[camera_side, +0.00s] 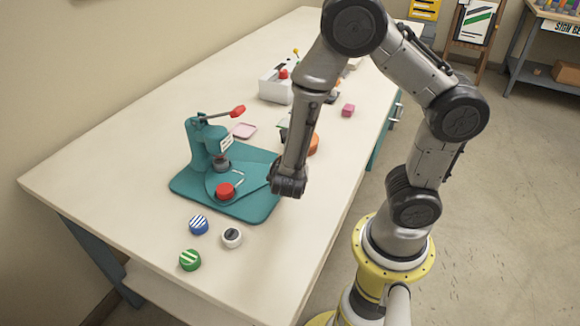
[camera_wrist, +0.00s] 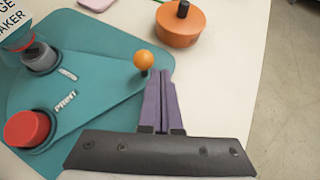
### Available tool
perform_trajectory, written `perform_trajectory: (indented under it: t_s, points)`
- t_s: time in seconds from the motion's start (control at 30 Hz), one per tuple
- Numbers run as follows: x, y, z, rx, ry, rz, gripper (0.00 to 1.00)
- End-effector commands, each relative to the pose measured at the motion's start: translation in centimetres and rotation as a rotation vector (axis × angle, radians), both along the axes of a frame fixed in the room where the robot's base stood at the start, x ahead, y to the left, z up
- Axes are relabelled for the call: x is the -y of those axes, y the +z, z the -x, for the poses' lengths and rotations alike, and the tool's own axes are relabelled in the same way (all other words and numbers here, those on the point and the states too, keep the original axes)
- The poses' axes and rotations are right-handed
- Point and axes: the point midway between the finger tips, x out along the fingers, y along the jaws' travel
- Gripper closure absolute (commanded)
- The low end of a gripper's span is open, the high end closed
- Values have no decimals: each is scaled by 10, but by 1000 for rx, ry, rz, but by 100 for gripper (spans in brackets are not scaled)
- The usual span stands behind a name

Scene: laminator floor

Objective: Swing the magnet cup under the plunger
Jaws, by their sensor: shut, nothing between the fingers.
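The teal badge press stands on its flat base (camera_side: 262,207), with a red-tipped lever (camera_side: 237,111) at the top. A swing plate (camera_wrist: 90,100) on the base carries a red cup (camera_side: 225,191) (camera_wrist: 28,128) and a dark grey cup (camera_wrist: 40,57). The label "PRINT" is beside the red cup; the label by the grey cup is too small to read. The grey cup is at the plunger head (camera_wrist: 18,38). An orange ball knob (camera_wrist: 143,59) stands at the plate's end. My gripper (camera_side: 287,187) (camera_wrist: 161,76) is shut and empty, its fingertips just right of the knob; contact is unclear.
An orange round container (camera_wrist: 180,26) with a black knob stands beyond the base. A white box (camera_side: 274,86) and pink block (camera_side: 348,110) are farther back. The table's left side is clear.

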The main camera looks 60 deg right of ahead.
Motion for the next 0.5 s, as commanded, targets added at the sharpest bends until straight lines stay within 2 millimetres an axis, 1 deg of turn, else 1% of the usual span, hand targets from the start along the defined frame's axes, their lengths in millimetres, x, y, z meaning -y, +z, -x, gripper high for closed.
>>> perform_trajectory:
  t_s: [0.33,0.5]
  points:
    - [-1,-1,1,0,1,0,100]
    - [-10,-6,12,-3,5,0,100]
